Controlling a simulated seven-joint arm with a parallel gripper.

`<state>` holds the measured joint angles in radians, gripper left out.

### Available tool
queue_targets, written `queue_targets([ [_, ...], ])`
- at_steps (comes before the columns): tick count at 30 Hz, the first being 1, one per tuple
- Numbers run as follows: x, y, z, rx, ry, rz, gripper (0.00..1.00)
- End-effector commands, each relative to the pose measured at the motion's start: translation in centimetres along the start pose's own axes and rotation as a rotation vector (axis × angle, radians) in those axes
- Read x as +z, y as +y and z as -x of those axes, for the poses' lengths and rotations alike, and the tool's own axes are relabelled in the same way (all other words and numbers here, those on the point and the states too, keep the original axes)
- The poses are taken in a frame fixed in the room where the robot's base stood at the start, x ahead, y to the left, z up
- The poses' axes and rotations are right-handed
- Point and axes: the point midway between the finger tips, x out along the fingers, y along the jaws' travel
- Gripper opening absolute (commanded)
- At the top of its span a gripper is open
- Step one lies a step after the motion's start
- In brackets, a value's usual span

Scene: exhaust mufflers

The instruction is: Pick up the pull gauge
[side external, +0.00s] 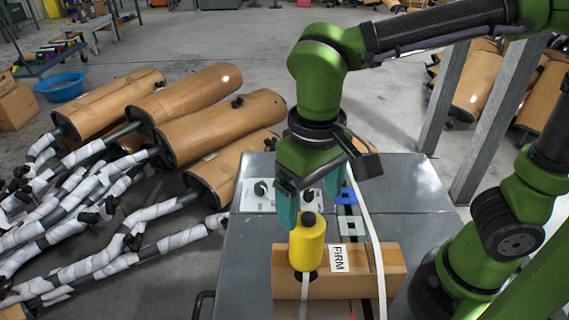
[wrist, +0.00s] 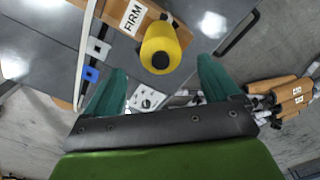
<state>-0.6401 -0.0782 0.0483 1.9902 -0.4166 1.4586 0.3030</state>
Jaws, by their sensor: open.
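The pull gauge, seen as a yellow cylinder (side external: 307,243) with a dark knob on top, stands upright at a cardboard box marked FIRM (side external: 360,268). In the wrist view the yellow gauge (wrist: 160,48) lies beyond the fingertips, roughly midway between them. My gripper (side external: 308,210) has teal fingers pointing down, close to the gauge's top and a little behind it. In the wrist view my gripper (wrist: 160,75) is open with nothing between the fingers.
The grey table (side external: 245,260) carries a white panel with knobs (side external: 258,195) and a blue square piece (side external: 347,195). A white strap (side external: 372,235) hangs down near the box. Wrapped mufflers (side external: 190,105) lie on the floor at left.

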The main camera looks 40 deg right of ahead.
Motion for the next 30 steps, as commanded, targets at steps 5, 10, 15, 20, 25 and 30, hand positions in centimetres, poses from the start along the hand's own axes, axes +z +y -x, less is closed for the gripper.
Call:
queue_targets([
  [5,0.0,0.0,-1.4,0.000,-0.001,-0.001,0.89],
  [10,0.0,0.0,-3.4,0.003,-0.003,0.000,0.89],
  [15,-0.1,0.0,-5.8,0.002,-0.002,-0.001,0.89],
  [20,-0.1,-0.1,-6.6,0.000,0.000,-0.001,0.89],
  [25,-0.1,-0.1,-6.6,-0.001,0.000,-0.001,0.89],
  [30,-0.1,-0.1,-6.5,-0.001,0.000,-0.001,0.63],
])
